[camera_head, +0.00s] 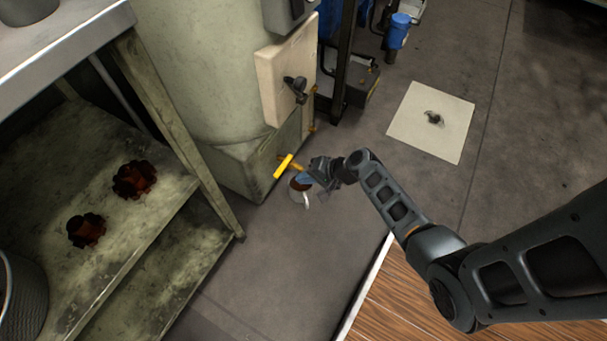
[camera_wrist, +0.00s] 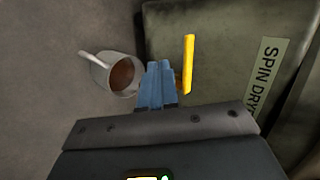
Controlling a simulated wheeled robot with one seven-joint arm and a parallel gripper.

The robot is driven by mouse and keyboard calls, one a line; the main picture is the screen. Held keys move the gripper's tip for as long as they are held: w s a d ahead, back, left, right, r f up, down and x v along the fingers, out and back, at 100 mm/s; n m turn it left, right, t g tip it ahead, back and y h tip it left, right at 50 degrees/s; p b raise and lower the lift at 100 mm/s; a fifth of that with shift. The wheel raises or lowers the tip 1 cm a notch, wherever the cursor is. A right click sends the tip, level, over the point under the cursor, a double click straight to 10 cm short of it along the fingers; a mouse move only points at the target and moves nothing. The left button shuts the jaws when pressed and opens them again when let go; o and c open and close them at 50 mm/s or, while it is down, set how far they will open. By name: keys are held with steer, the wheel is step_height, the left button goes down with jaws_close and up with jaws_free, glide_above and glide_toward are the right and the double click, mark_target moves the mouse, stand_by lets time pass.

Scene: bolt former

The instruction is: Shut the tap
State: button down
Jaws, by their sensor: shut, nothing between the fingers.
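The tap has a yellow lever handle (camera_head: 284,166) at the foot of the pale green machine, with a brass-coloured stem behind it. In the wrist view the yellow handle (camera_wrist: 189,65) stands just right of my fingers and roughly parallel to them. My gripper (camera_head: 304,179) is shut and empty, with its blue fingertips (camera_wrist: 160,66) beside the handle. I cannot tell whether they touch it. A light metal mug (camera_head: 305,199) with brown liquid is on the floor below the tap. The mug (camera_wrist: 101,73) shows left of my fingers in the wrist view. The tap's spout is mostly hidden.
The machine (camera_head: 205,70) rises behind the tap, with a pale control box (camera_head: 282,80) and a black knob. A metal shelf bench (camera_head: 150,70) stands at the left. A pale floor mat (camera_head: 432,121) lies at the right.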

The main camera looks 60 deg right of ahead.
steer(key=a+p+v, duration=0.1)
steer(key=p+v, duration=0.2)
steer(key=v, duration=0.6)
steer(key=shift+s+a+p, duration=0.2)
steer(key=shift+p, duration=0.15)
steer(key=shift+r, duration=0.1)
